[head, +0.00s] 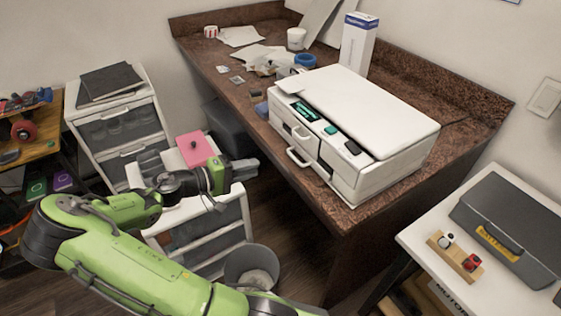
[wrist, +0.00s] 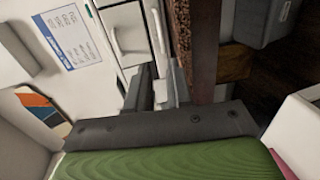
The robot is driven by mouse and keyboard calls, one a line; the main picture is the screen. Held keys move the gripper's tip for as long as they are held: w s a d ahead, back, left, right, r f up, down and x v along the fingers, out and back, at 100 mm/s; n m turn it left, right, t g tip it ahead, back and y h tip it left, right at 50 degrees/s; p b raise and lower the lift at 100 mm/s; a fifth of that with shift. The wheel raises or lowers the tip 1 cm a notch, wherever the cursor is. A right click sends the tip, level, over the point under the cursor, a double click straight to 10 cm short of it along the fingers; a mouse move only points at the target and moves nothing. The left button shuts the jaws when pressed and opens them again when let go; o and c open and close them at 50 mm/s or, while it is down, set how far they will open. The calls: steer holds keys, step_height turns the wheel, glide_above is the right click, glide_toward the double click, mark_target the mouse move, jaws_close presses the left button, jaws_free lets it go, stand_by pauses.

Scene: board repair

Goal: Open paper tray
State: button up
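The white printer (head: 375,115) stands on the brown desk. It has a dark-green display and buttons along its front top edge. On its lower front, the paper tray (head: 312,166) has a white loop handle (head: 298,157) and looks closed. In the wrist view, white front panels with a handle (wrist: 117,38) show beyond the fingertips. My gripper (head: 243,175) is left of the printer front, apart from the handle.
The brown desk (head: 345,215) edge runs just below the printer. A white drawer unit (head: 205,235) with a pink item (head: 197,149) on top stands beneath my gripper, and a grey bin (head: 252,265) on the floor. A side table with a grey toolbox (head: 515,225) is at right.

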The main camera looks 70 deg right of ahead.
mark_target(289, 166)
steer(key=b+x, duration=0.2)
steer(key=x, duration=1.1)
steer(key=shift+s+d+f, duration=0.15)
steer(key=shift+s, duration=0.1)
steer(key=shift+c, duration=0.5)
jaws_close()
